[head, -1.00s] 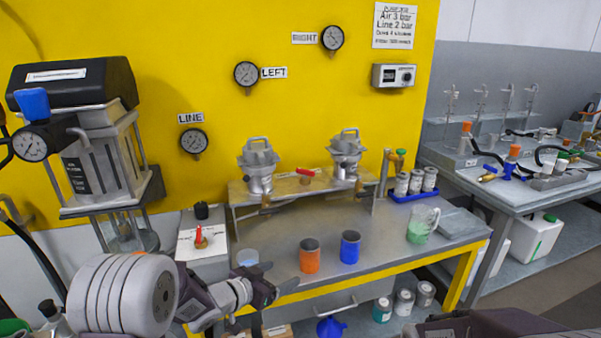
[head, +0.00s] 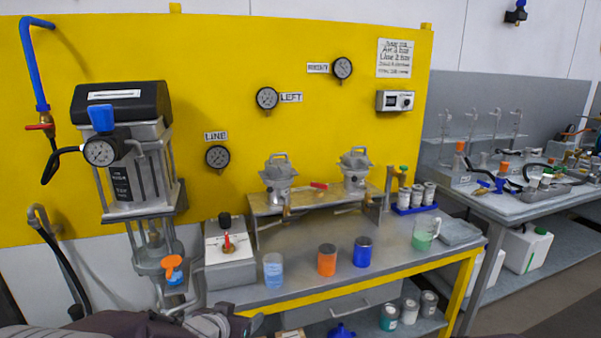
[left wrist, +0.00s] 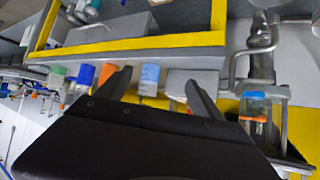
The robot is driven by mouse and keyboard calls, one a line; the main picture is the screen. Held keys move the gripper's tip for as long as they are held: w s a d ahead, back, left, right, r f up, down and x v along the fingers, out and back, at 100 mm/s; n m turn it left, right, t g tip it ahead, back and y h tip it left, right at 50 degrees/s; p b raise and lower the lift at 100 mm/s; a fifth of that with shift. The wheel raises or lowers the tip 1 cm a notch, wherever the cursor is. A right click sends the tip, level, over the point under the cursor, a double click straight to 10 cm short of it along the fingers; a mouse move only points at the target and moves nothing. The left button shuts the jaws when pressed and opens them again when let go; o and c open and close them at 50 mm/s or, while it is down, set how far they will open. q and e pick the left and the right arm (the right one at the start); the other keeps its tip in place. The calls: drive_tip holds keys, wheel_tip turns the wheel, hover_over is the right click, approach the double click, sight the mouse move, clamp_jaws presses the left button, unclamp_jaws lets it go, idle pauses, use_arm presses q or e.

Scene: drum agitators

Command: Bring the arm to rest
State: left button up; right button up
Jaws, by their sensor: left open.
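My left gripper (head: 238,325) shows low in the head view, at the bottom edge in front of the bench, partly cut off by the frame. In the left wrist view its two fingers (left wrist: 159,80) stand apart with nothing between them. The wrist view is turned over, and the bench's yellow edge (left wrist: 130,44) lies beyond the fingers. My right gripper is in neither current view.
Two drum agitators (head: 279,181) stand on a raised shelf behind. A pump (head: 140,160) stands at left.

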use_arm(q)
drive_tip(key=s+a+f+n+g+y, duration=0.15)
drive_tip(key=s+f+g, duration=0.3)
drive_tip(key=s, duration=0.45)
drive_tip(key=s+a+f+n+g+y, duration=0.15)
drive_tip(key=s+f+g, duration=0.3)
drive_tip(key=s, duration=0.45)
wheel_tip(320, 180, up, 13)
drive_tip(key=s+h+p, duration=0.1)
drive_tip(key=s+p, duration=0.1)
drive_tip(key=p, duration=1.2)
drive_tip(key=shift+r, duration=0.2)
